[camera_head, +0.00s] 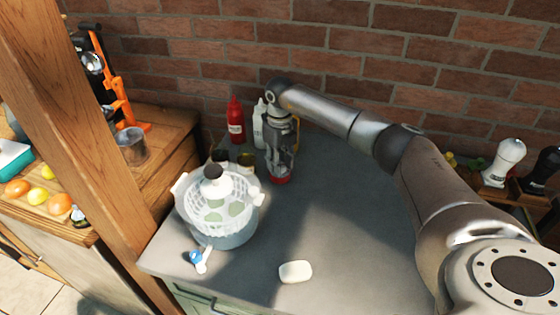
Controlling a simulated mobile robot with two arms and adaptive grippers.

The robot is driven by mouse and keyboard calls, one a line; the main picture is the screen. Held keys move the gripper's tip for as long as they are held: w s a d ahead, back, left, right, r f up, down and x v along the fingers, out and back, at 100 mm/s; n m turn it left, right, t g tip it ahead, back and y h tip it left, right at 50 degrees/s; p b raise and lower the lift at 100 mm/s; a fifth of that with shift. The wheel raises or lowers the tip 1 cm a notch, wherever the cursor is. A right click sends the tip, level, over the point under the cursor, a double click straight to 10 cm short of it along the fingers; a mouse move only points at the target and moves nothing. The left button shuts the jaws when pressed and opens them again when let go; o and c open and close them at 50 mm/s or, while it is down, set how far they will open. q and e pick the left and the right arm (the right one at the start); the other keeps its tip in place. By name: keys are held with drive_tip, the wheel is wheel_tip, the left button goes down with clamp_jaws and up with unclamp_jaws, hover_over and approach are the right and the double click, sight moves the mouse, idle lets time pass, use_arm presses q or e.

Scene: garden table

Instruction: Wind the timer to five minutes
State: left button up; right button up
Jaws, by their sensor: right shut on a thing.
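My right gripper (281,168) points down at the back of the grey tabletop, its fingers closed on a small red round thing (279,180). This looks like the timer. It sits on or just above the table, and the fingers hide its upper part. Its dial and any marks are too small to read. My left gripper is not in view.
A white salad spinner (232,231) stands left of my right gripper, with small dark jars (245,161) behind it. A red bottle (235,122) and a white bottle (258,126) stand by the brick wall. White soap (295,272) lies in front. The tabletop's right side is clear.

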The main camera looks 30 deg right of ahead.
drive_tip(key=shift+m, duration=1.1)
drive_tip(key=o, duration=1)
drive_tip(key=shift+o, duration=0.2)
drive_tip(key=shift+r, duration=0.1)
wheel_tip(320, 180, up, 12)
